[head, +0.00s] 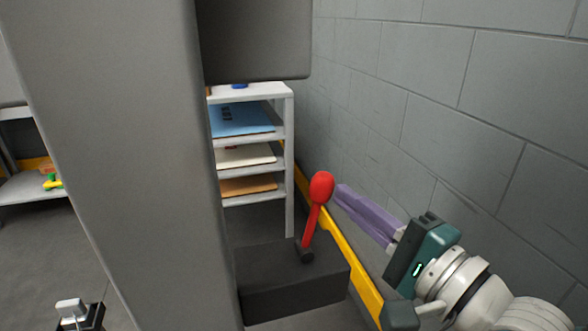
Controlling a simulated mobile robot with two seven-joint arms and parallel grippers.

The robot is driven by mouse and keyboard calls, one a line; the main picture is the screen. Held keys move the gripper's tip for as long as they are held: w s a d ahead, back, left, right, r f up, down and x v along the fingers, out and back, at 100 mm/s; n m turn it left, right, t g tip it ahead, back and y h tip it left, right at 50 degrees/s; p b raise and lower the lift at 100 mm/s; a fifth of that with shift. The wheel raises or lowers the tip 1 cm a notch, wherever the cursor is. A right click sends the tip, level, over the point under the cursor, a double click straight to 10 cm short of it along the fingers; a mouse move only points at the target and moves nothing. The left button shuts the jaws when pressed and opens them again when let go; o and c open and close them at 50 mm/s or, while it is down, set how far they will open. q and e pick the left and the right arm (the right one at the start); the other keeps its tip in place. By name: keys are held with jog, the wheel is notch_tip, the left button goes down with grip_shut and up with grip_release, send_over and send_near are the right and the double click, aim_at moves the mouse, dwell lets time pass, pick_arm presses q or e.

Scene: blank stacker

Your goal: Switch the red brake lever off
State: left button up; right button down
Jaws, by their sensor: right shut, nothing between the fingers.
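The red brake lever (312,220) stands up from a dark pivot on top of a dark box (290,290), right of the picture's middle. It leans slightly to the right and ends in a thick red knob (321,185). My right gripper (343,193) comes in from the lower right with its purple fingers shut and empty. The fingertips are just right of the knob, with a narrow gap between them in the picture; I cannot tell the depth between them.
A large grey upright (120,150) hides much of the left side. A shelf rack (290,150) with coloured sheets stands behind the lever. A grey block wall (460,90) and a yellow floor-level strip (345,255) bound the right. Another shelf (35,188) shows far left.

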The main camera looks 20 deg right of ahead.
pick_arm(q)
jog(key=shift+a+r+p, duration=0.15)
jog(key=shift+r+p, duration=2.3)
jog(key=shift+r, duration=0.5)
pick_arm(e)
jog(key=a+n+g, duration=0.1)
jog(key=a+n, duration=0.4)
jog(key=a, duration=0.2)
jog(key=shift+w+r+n+g, duration=0.25)
jog(key=shift+r+n+g, duration=0.05)
jog(key=shift+r+g, duration=0.15)
